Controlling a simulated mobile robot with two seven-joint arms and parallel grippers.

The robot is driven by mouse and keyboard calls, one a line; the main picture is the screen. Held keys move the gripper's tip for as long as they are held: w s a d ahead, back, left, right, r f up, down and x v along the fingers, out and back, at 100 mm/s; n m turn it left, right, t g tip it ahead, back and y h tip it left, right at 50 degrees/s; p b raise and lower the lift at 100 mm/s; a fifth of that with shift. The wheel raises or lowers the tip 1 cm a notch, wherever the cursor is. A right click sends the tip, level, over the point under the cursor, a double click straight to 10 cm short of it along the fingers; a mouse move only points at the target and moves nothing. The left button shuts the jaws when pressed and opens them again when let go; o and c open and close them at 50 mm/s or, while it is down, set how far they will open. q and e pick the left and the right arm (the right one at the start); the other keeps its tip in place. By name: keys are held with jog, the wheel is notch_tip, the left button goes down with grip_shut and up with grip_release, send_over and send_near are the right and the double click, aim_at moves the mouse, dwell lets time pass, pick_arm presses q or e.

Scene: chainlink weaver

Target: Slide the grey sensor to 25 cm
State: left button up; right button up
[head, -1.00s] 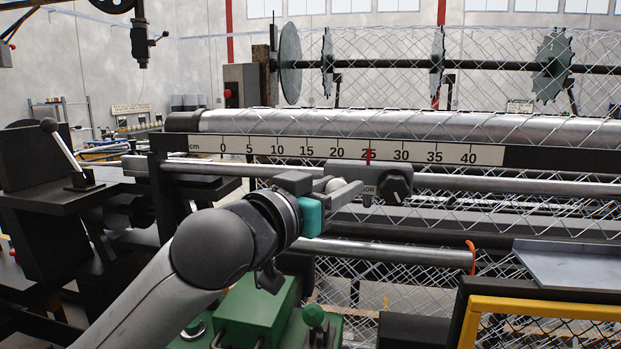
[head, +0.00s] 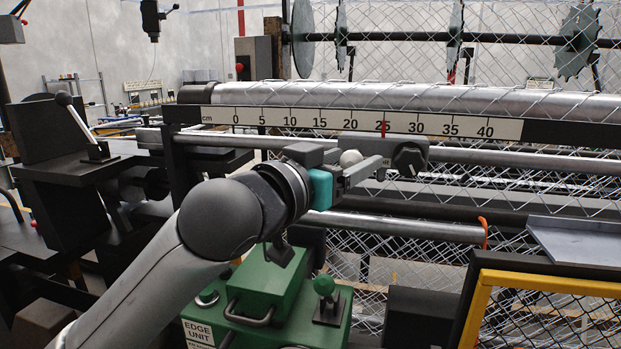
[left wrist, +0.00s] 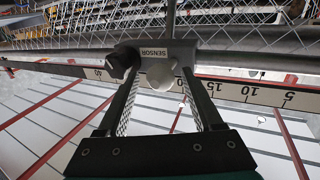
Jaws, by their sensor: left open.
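The grey sensor (head: 345,147) is a block on a rail below the white cm scale (head: 300,121). Its red pointer (head: 384,129) stands at the 25 mark. A pale ball knob (head: 350,158) and a black knob (head: 408,160) are on its front. My left gripper (head: 362,170) is open, with its fingers either side of the ball knob. In the left wrist view the sensor (left wrist: 180,48) shows its label, and the ball knob (left wrist: 161,76) lies between the spread fingers, with a gap on each side. My right gripper is out of view.
A green edge unit (head: 262,290) stands below my left arm. A yellow-framed mesh guard (head: 540,284) and a grey tray (head: 580,240) are at the lower right. Chain-link mesh and toothed discs (head: 577,42) stand behind the rail.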

pick_arm(q)
jog(key=b+v, duration=1.1)
jog(key=v, duration=0.3)
jog(key=shift+s, duration=0.1)
dwell(0.5)
